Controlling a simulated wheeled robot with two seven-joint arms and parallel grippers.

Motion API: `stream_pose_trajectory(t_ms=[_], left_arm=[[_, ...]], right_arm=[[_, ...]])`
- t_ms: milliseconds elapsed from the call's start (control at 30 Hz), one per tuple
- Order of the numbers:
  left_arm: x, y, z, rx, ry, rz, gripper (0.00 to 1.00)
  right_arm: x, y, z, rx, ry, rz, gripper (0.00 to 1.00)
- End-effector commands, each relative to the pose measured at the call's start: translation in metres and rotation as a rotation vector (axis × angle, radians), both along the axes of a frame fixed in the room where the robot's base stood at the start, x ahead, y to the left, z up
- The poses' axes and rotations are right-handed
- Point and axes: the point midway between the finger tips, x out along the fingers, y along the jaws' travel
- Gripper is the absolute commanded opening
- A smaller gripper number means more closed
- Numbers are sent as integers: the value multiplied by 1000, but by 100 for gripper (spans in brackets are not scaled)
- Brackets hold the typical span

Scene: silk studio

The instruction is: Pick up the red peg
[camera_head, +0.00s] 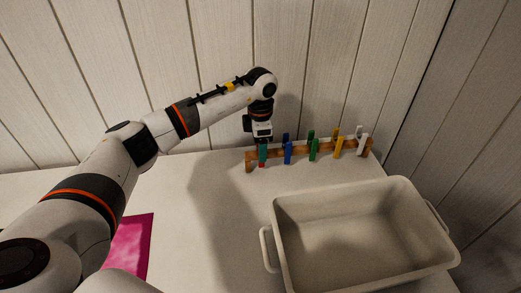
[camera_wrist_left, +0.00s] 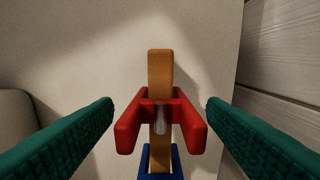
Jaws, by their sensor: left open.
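The red peg (camera_wrist_left: 160,115) is clipped on the wooden rack's end, and its two red legs straddle the wooden bar in the left wrist view. In the head view only a small red bit of the peg (camera_head: 261,165) shows below my gripper. My left gripper (camera_head: 262,155) is over that end of the rack. Its green fingers (camera_wrist_left: 160,110) are open, one on each side of the red peg, with a gap on both sides. My right gripper is not in view.
The wooden rack (camera_head: 299,155) also carries blue (camera_head: 288,152), green (camera_head: 314,149), yellow (camera_head: 338,147) and white (camera_head: 362,145) pegs. A grey-white bin (camera_head: 282,233) stands in front. A pink cloth (camera_head: 130,250) lies at left. A plank wall (camera_head: 215,60) is close behind.

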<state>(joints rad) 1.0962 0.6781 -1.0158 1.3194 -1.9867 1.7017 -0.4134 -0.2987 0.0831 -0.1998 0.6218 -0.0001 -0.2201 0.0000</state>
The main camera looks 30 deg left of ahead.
Motion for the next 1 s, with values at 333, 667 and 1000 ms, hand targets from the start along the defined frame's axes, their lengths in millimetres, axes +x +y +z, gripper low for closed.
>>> stream_pose_trajectory(t_ms=[333, 667, 1000], left_arm=[[1, 0, -18, 0, -1, 0, 66], [1, -1, -17, 0, -1, 0, 22], [1, -1, -11, 0, -3, 0, 19]], right_arm=[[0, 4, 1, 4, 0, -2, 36], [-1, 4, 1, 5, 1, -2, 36], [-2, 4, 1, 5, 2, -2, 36]])
